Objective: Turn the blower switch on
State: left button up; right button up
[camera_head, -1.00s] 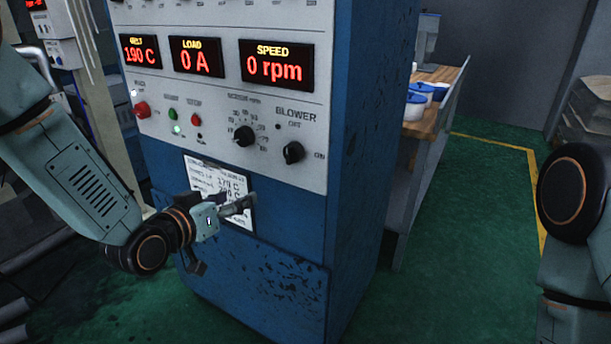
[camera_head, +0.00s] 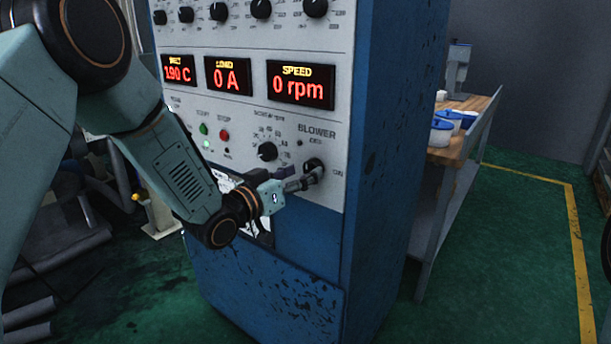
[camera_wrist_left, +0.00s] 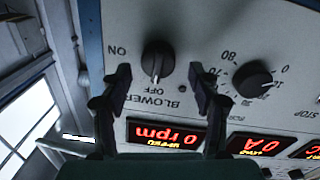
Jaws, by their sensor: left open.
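The blower switch is a black rotary knob (camera_head: 313,164) at the lower right of the white control panel (camera_head: 345,130). In the left wrist view, which shows the panel upside down, the knob (camera_wrist_left: 157,60) has its white mark toward OFF; ON is printed to its left. My left gripper (camera_head: 311,177) is open in front of the knob and partly hides it in the head view. In the wrist view its two fingers (camera_wrist_left: 159,77) stand either side of the knob, with gaps visible. I cannot tell how far the tips are from the panel. My right gripper is out of view.
Another black knob (camera_head: 267,151) sits left of the blower switch. Red displays above read 190 C, 0 A and 0 rpm (camera_head: 300,86). A wooden-topped bench (camera_head: 470,125) with white containers stands right of the blue cabinet (camera_head: 400,130). Green floor is clear at the right.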

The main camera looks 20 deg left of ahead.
pick_arm(q)
jog(key=shift+w+d+f, duration=0.2)
jog(key=shift+w, duration=0.35)
jog(key=shift+w+d, duration=0.25)
jog(key=shift+w, duration=0.1)
jog(key=shift+s+r, duration=0.2)
jog(key=shift+w+f, duration=0.15)
jog(key=c, duration=1.2)
